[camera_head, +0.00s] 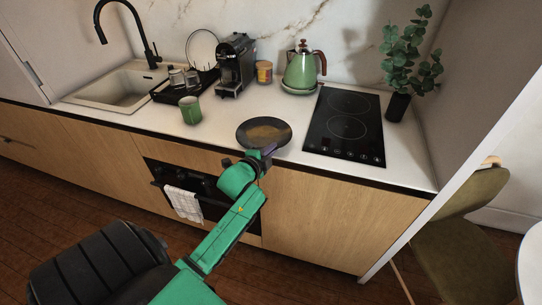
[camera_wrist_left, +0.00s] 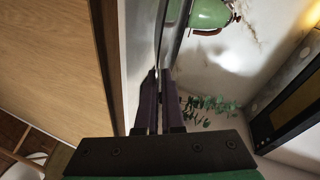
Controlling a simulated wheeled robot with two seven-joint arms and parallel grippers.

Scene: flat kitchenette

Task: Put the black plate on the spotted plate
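The black plate (camera_head: 264,132) is a dark round dish with a brownish middle, at the front of the white counter. My left gripper (camera_head: 268,151) is at its near rim. In the left wrist view the fingers (camera_wrist_left: 160,100) are close together, with the plate (camera_wrist_left: 178,32) seen edge-on running in between them; they appear shut on its rim. I cannot tell whether the plate touches the counter. My right gripper is not in view.
A green mug (camera_head: 190,110), coffee machine (camera_head: 235,65) and dish rack (camera_head: 172,92) with cups stand left of the black plate. A green kettle (camera_head: 301,70) is behind it, a black hob (camera_head: 346,126) to its right. Some bare counter lies between mug and plate.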

